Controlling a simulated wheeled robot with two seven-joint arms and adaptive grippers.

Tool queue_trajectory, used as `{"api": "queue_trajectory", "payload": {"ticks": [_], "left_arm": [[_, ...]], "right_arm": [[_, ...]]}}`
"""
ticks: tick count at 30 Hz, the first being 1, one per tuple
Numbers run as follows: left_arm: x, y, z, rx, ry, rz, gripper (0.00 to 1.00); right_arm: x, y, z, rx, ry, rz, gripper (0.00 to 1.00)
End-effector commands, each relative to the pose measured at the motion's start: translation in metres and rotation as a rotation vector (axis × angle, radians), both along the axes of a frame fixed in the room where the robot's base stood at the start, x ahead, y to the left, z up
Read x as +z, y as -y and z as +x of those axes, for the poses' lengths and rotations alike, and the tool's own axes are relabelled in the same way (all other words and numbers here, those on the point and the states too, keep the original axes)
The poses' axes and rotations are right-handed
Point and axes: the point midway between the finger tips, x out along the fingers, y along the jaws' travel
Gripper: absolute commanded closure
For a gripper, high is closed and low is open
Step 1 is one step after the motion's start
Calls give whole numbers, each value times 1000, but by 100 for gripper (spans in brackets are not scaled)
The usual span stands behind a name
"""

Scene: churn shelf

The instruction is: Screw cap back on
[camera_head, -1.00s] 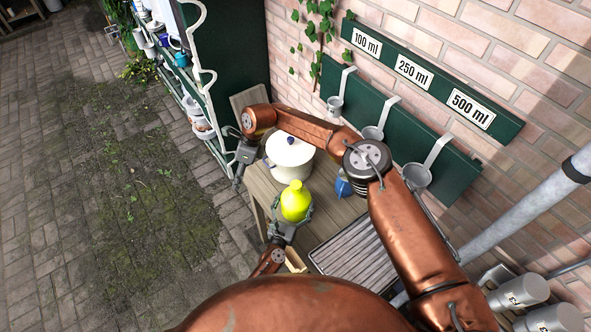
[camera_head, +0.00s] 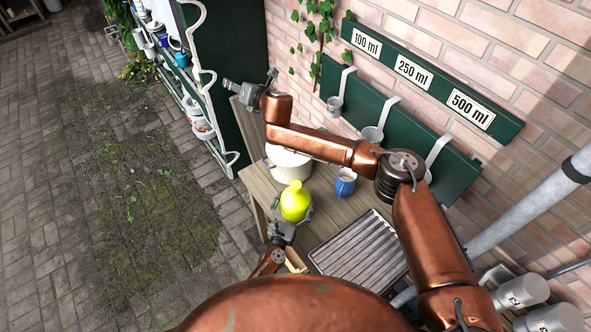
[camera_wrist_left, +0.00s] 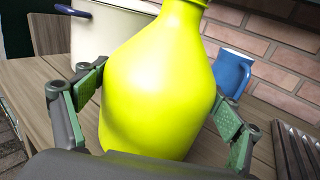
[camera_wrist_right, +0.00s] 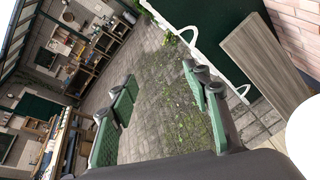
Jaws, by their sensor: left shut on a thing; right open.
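A yellow bottle (camera_head: 295,203) stands upright at the near left part of the wooden table, and it fills the middle of the left wrist view (camera_wrist_left: 160,85). My left gripper (camera_head: 296,212) is shut around the bottle's body, with a green-padded finger on either side. The bottle's top is cut off in the left wrist view and small in the head view, and I cannot make out a separate cap. My right gripper (camera_head: 249,80) is raised beyond the table's far end, open and empty. Its spread fingers show in the right wrist view (camera_wrist_right: 160,80) with only paving behind them.
A cream pot (camera_head: 288,163) stands behind the bottle, partly hidden by my right arm. A blue mug (camera_head: 345,182) stands right of it. A slatted tray (camera_head: 362,252) lies nearer. Measuring cups (camera_head: 335,104) hang on the wall. A green shelf (camera_head: 213,105) stands at the left.

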Motion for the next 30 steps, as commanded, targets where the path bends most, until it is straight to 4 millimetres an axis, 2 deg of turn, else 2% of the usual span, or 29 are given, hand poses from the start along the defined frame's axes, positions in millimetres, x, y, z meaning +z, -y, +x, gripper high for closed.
{"api": "queue_trajectory", "payload": {"ticks": [1, 3, 7, 11, 15, 21, 24, 30], "left_arm": [[0, -1, 0, 2, 0, 1, 82], [0, -1, 0, 2, 0, 1, 82], [0, -1, 0, 2, 0, 1, 82], [0, -1, 0, 2, 0, 1, 82], [0, -1, 0, 2, 0, 1, 82], [0, -1, 0, 1, 0, 1, 82], [0, -1, 0, 1, 0, 1, 82], [0, -1, 0, 1, 0, 1, 82]], "right_arm": [[-14, 18, 3, -60, -63, -9, 55], [-36, 42, 2, -139, -160, -35, 55], [-81, 81, -15, -243, -350, -111, 55], [-121, 113, -49, -294, -540, -212, 55], [-154, 141, -99, -300, -735, -338, 55], [-176, 172, -168, -244, -954, -512, 55], [-180, 183, -193, -212, -1024, -577, 55], [-181, 193, -216, -176, -1086, -639, 55]]}}
